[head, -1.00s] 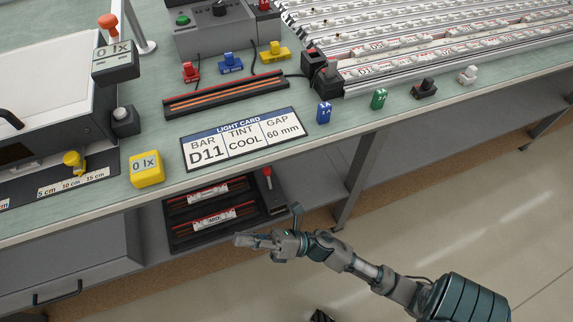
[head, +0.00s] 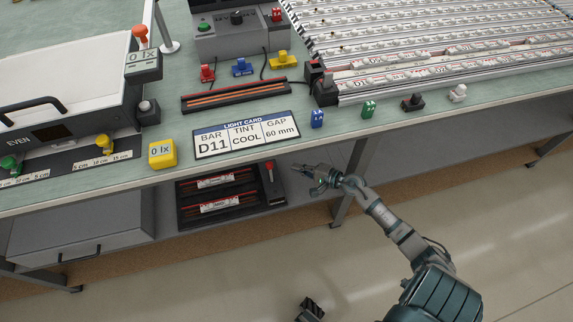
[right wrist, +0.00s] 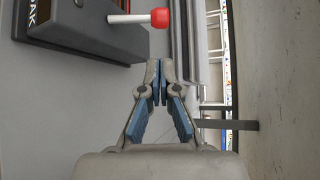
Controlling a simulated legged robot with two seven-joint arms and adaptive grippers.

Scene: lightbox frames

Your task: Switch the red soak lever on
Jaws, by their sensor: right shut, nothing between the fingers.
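The red soak lever (head: 269,165) stands at the right end of the dark soak unit (head: 272,186) on the shelf under the bench. In the right wrist view the lever's red knob (right wrist: 160,18) on a pale stem juts from the grey and black box (right wrist: 95,25) at upper left. My right gripper (head: 297,168) is a little to the right of the lever in the head view, apart from it. In the right wrist view its fingertips (right wrist: 160,66) meet, shut and empty, below the knob. A dark gripper part (head: 311,309) at the bottom edge seems to be my left gripper; its jaws are unclear.
The bench's front edge (head: 340,136) overhangs the shelf. A bench leg (head: 352,180) stands right of my right gripper. A light card (head: 246,134) and a yellow lux block (head: 162,154) lie above on the bench. A drawer cabinet (head: 85,225) is at left.

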